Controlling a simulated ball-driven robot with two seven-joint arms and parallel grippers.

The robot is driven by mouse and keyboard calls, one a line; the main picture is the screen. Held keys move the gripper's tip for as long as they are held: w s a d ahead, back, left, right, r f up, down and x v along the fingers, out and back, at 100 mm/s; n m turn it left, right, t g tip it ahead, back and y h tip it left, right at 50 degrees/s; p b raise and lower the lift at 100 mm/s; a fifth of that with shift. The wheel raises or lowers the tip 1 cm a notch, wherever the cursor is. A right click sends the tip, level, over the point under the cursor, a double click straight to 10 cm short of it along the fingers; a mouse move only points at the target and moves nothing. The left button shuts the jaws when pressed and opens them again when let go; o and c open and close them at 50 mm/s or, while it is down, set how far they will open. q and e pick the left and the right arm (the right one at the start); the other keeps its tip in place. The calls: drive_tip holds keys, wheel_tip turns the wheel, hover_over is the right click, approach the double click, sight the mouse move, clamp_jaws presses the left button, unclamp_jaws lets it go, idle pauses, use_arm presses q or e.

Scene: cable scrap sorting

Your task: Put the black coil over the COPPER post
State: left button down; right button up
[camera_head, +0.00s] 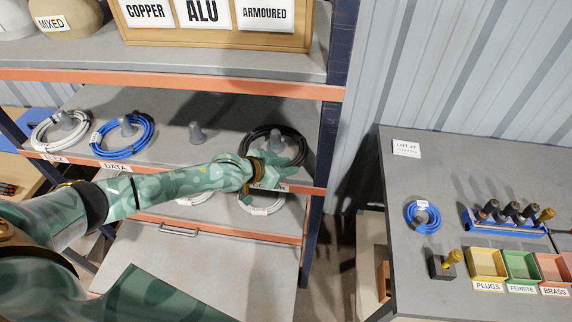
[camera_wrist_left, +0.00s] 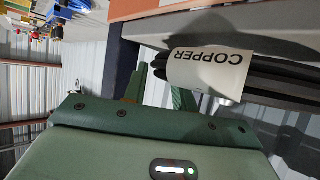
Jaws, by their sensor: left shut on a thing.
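The black coil (camera_head: 262,133) is at the right end of the middle shelf, its ring surrounding a grey post (camera_head: 276,143) in the head view. I cannot tell how low it sits on that post. My left gripper (camera_head: 278,170) is shut on the near side of the coil. In the left wrist view, a white tag reading COPPER (camera_wrist_left: 210,70) lies across the coil's black strands (camera_wrist_left: 265,75), just beyond my left fingers (camera_wrist_left: 158,92). The gripper hides part of the coil and the shelf label below. My right gripper is out of view.
A bare post (camera_head: 196,133) stands left of the coil. A blue coil (camera_head: 150,140) and a white coil (camera_head: 36,133) surround posts farther left. White coils (camera_head: 262,209) lie below. The right table (camera_head: 400,190) holds another blue coil (camera_head: 411,216) and small bins (camera_head: 486,264).

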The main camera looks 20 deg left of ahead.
use_arm(q)
drive_tip(key=shift+r, duration=0.1)
drive_tip(key=c, duration=1.1)
unclamp_jaws()
drive_tip(key=shift+o, duration=0.3)
wheel_tip(320, 180, up, 7)
drive_tip(key=p, duration=0.7)
drive_tip(key=shift+r, duration=0.1)
